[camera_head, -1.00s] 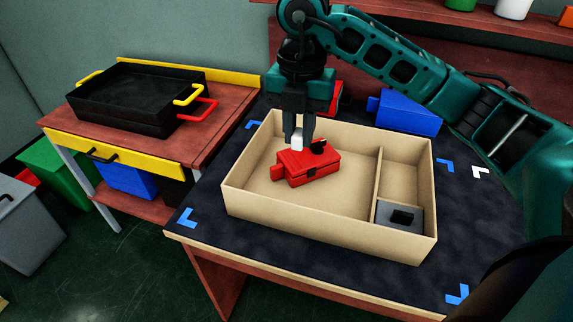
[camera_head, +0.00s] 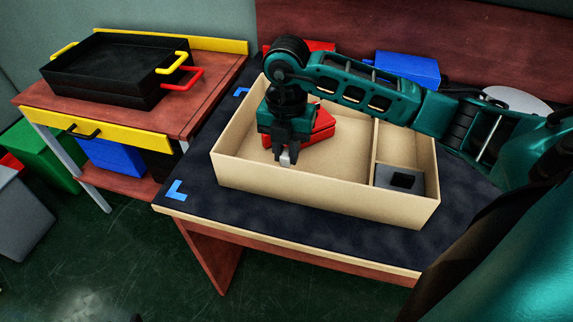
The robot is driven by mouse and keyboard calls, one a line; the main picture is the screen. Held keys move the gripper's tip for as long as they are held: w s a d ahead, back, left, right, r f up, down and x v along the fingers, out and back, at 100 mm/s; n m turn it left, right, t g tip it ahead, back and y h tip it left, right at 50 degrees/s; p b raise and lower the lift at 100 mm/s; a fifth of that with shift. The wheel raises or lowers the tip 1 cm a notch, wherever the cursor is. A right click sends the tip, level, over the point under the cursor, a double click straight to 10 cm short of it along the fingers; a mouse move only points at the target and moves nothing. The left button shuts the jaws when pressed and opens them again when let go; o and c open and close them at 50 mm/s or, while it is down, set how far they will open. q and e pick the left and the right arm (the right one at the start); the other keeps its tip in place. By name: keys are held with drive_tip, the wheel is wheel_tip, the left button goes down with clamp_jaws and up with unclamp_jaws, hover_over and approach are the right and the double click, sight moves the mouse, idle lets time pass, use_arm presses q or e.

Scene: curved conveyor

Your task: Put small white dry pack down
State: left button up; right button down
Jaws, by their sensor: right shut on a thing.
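My right gripper (camera_head: 287,157) points down inside the beige box (camera_head: 300,186), near its front wall. It is shut on the small white dry pack (camera_head: 289,155), of which only a small pale part shows between the fingers. I cannot tell whether the pack touches the box floor. A red object (camera_head: 322,126) lies in the large compartment just behind and to the right of the gripper, partly hidden by my arm. My left gripper is not in view.
A grey piece with a dark opening (camera_head: 403,180) sits in the box's small front right compartment. A blue bin (camera_head: 406,68) stands behind the box. Black trays (camera_head: 110,68) rest on the side table at left. The box floor left of the gripper is free.

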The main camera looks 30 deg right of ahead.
sight(287, 162)
wheel_tip(287, 162, down, 4)
drive_tip(key=shift+r+b, duration=0.25)
drive_tip(key=shift+b, duration=0.1)
drive_tip(key=shift+f, duration=0.4)
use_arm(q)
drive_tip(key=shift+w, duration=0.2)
use_arm(e)
drive_tip(key=shift+f, duration=0.1)
drive_tip(key=c, duration=1)
unclamp_jaws()
drive_tip(key=shift+r, duration=0.45)
wheel_tip(287, 162, up, 11)
drive_tip(key=shift+f+p, duration=0.2)
drive_tip(key=shift+p, duration=0.75)
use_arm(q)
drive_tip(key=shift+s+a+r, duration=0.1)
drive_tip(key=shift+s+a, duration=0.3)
use_arm(e)
drive_tip(key=shift+r, duration=0.4)
